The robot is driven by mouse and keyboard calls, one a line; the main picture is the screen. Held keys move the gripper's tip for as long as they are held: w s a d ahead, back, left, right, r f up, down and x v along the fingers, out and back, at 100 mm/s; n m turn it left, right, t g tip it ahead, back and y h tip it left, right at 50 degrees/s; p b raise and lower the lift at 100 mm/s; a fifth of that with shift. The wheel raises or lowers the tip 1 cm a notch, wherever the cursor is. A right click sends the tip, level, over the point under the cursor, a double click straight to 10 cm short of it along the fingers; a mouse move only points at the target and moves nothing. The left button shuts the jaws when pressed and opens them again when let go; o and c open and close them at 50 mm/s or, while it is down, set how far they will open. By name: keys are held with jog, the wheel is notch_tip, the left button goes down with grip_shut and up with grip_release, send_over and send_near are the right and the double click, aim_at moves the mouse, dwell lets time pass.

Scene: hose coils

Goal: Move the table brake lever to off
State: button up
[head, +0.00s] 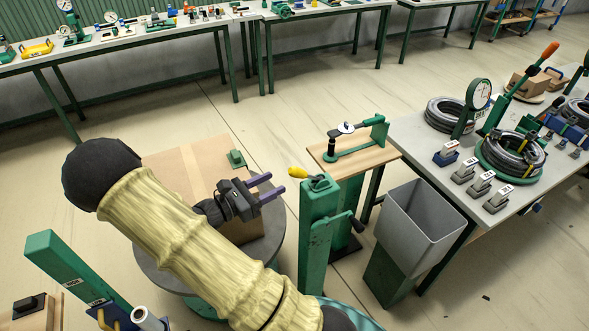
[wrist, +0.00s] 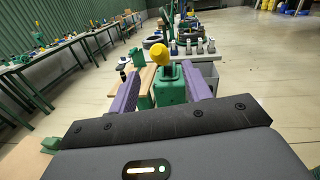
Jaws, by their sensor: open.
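A short lever with a yellow knob (head: 297,172) tops a green post (head: 318,235) beside a round grey turntable (head: 155,270); I take it as the brake lever. Its knob points left, toward my gripper, and no on or off marking is readable. My gripper (head: 277,186) has two purple fingers, open and empty, just left of the post and close to the knob without visible contact. In the wrist view the yellow knob (wrist: 160,53) and green post head (wrist: 171,84) appear between and beyond the open fingers (wrist: 163,86).
A cardboard box (head: 175,160) sits on the turntable beneath my gripper. A grey bin (head: 422,225) and a bench with hose coils (head: 512,152) stand right. Floor behind is clear.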

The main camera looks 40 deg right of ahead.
aim_at(290, 175)
jog(key=d, duration=0.2)
jog(key=d+p, duration=0.1)
jog(key=d, duration=0.5)
jog(key=shift+s+d+p, duration=0.15)
jog(key=shift+s+p, duration=0.2)
jog(key=shift+p, duration=0.05)
grip_shut()
